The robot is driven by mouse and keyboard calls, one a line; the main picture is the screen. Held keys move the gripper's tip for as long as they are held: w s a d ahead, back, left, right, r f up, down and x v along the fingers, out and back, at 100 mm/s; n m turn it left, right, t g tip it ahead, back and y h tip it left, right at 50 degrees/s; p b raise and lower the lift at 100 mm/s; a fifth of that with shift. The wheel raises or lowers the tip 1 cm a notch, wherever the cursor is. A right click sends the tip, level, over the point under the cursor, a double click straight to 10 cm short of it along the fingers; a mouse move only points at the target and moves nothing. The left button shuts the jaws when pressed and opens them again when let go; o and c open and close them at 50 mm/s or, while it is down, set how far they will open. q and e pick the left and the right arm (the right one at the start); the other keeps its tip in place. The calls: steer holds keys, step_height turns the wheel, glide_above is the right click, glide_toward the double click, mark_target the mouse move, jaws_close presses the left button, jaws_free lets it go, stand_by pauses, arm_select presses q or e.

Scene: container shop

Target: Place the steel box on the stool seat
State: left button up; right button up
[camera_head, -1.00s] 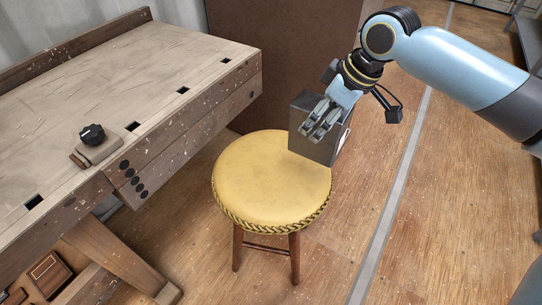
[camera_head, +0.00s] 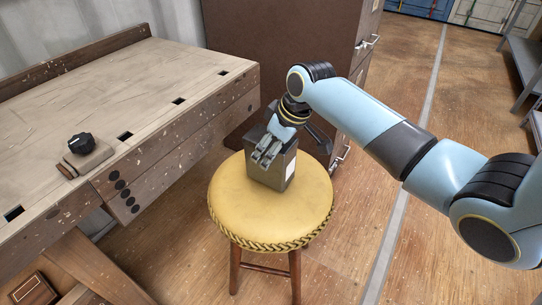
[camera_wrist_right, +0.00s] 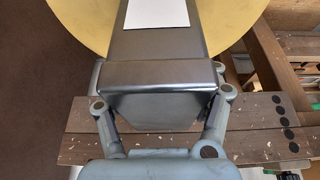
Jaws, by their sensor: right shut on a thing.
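The steel box (camera_head: 278,176) is dark grey with a white label on one side. In the head view it stands upright over the back middle of the yellow stool seat (camera_head: 240,212); its base appears at the seat surface, but I cannot tell whether it bears on it. My right gripper (camera_head: 266,155) is shut on the upper part of the box. In the right wrist view the box (camera_wrist_right: 160,75) lies between the two fingers (camera_wrist_right: 160,112), with the yellow seat (camera_wrist_right: 80,14) behind it. My left gripper is not in view.
A wooden workbench (camera_head: 110,95) stands left of the stool, with a small block with a black knob (camera_head: 81,144) on it. A brown cabinet (camera_head: 270,45) stands behind the stool. The floor (camera_head: 345,245) right of the stool is clear.

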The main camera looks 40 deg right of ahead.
steer(key=shift+f, duration=0.85)
steer(key=o, duration=1.8)
steer(key=p+v, duration=0.3)
steer(key=v, duration=0.9)
steer(key=shift+d, duration=0.1)
steer(key=shift+s, duration=0.1)
